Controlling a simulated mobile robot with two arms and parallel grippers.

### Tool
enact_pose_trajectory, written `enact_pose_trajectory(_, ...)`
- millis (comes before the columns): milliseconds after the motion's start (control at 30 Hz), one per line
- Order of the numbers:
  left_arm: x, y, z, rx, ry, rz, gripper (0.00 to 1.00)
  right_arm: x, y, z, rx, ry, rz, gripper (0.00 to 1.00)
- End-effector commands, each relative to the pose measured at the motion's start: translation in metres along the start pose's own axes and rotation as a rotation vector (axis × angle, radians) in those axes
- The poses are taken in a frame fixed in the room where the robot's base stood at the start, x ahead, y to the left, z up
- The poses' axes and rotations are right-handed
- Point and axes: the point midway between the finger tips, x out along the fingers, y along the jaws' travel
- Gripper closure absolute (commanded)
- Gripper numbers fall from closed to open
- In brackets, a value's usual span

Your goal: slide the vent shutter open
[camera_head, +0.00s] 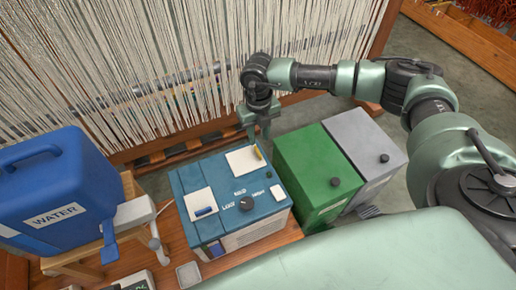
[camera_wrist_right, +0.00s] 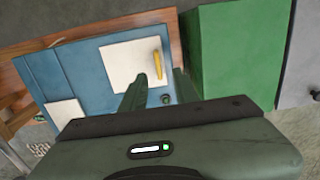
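A blue box (camera_head: 228,232) with a dial (camera_head: 246,203) stands on the wooden surface. On its top, a white square plate (camera_head: 244,160) carries a yellow tab (camera_head: 259,152) along its right edge; they look like a sliding shutter. The plate (camera_wrist_right: 130,62) and the tab (camera_wrist_right: 158,66) also show in the right wrist view. A second white plate (camera_head: 199,200) has a blue tab. My right gripper (camera_head: 259,133) points down at the yellow tab. Its fingers (camera_wrist_right: 161,82) are apart, with the tab appearing between them; contact cannot be told. My left gripper is out of view.
A green box (camera_head: 308,160) and a grey box (camera_head: 368,140) stand close to the right of the blue box. A blue water container (camera_head: 60,185) with a tap is at left. Hanging pale threads (camera_head: 160,60) fill the back.

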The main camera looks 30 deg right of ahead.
Motion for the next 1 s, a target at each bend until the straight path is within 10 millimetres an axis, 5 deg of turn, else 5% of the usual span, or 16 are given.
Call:
enact_pose_trajectory(400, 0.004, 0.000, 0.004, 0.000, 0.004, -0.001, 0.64, 0.063, 0.003, -0.001, -0.003, 0.002, 0.006, 0.70)
enact_pose_trajectory(767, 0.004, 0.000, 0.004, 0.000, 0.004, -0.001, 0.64, 0.069, 0.003, -0.001, -0.004, 0.001, 0.007, 0.70)
enact_pose_trajectory(900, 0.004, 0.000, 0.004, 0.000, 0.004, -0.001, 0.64, 0.069, 0.003, -0.001, -0.004, 0.002, 0.007, 1.00)
enact_pose_trajectory(1000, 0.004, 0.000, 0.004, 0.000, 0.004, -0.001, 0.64, 0.069, 0.003, -0.001, -0.004, 0.002, 0.007, 1.00)
